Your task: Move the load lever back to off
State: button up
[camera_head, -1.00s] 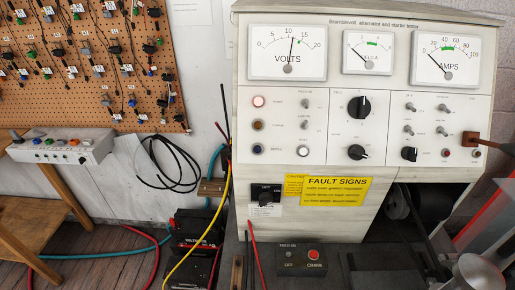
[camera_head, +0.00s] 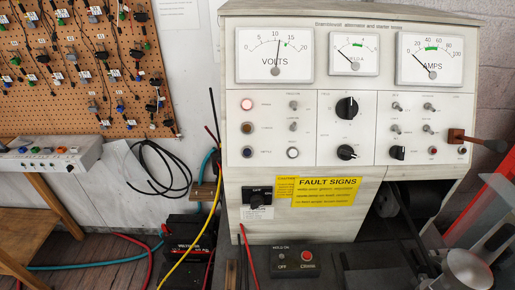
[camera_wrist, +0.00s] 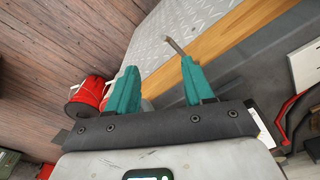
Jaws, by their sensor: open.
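The likely load lever (camera_head: 482,141) is at the right side of the test bench's control panel, in the head view. It has a brown block at the panel edge and a dark handle reaching out to the right, nearly level. Its off marking is too small to read. My gripper (camera_wrist: 159,64) shows only in the wrist view. Its two teal fingers are apart with nothing between them. The lever is not in the wrist view, so the gripper is away from it.
The test bench (camera_head: 360,225) carries meters, knobs and toggles. A yellow FAULT SIGNS label (camera_head: 328,191) is below. A red frame (camera_head: 490,220) stands at right. The wrist view shows red buckets (camera_wrist: 85,97) beside a wood-edged surface (camera_wrist: 215,50).

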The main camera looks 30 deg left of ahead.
aim_at(500, 146)
jog(key=l+z, duration=0.15)
jog(key=l, duration=1.6)
jog(key=i+j, duration=0.1)
jog(key=j, duration=0.65)
